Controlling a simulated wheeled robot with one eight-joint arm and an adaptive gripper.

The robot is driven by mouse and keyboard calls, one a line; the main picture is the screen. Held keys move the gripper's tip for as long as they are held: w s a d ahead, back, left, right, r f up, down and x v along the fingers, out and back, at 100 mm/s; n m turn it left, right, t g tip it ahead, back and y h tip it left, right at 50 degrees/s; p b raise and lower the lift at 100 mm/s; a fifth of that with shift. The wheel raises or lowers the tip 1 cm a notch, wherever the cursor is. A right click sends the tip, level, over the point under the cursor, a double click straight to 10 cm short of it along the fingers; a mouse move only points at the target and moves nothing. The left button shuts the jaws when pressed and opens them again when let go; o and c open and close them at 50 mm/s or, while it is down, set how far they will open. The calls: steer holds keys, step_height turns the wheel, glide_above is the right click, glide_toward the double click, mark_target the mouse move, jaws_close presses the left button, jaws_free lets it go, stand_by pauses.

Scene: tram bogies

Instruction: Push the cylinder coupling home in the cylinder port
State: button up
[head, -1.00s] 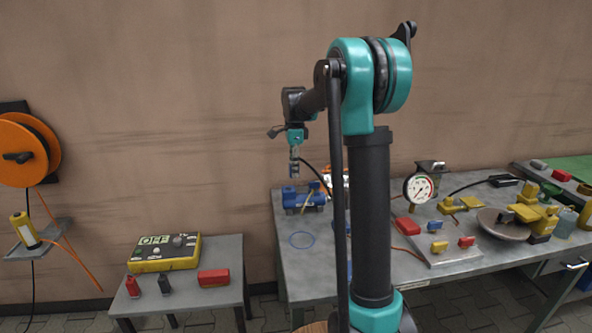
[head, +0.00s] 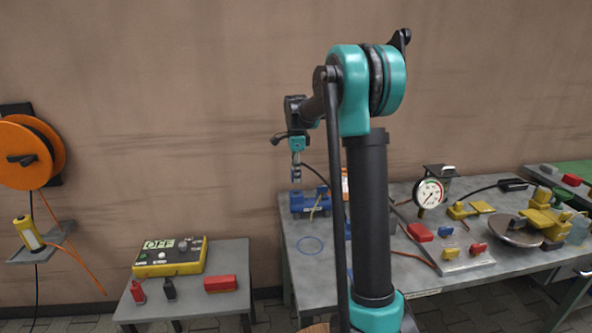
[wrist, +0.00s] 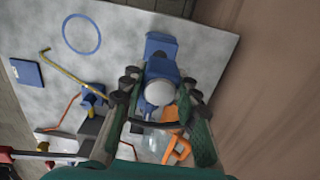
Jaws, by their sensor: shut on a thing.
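My gripper (head: 296,168) hangs pointing down in the head view, above the blue cylinder (head: 313,205) at the left back of the bench. It is shut on a pale grey, round-ended coupling (wrist: 159,92), which shows between the fingers in the wrist view. A black hose runs from the grip toward the right. The blue body of the cylinder (wrist: 161,47) lies beyond the coupling in the wrist view. In the head view a gap seems to show between the gripper's tip and the cylinder. The port is hidden behind the coupling.
A yellow hooked rod (wrist: 68,70) lies beside the cylinder. A blue ring (head: 310,245) lies flat on bare bench. An orange thing (wrist: 178,148) is close by the fingers. A pressure gauge (head: 428,194) stands farther right. A side table carries a yellow OFF box (head: 170,258).

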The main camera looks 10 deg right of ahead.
mark_target(296, 193)
steer(key=shift+f, duration=1.95)
steer(key=shift+f, duration=0.55)
stand_by(0.6)
steer(key=o, duration=1.1)
steer(key=shift+o, duration=0.2)
step_height(296, 193, up, 12)
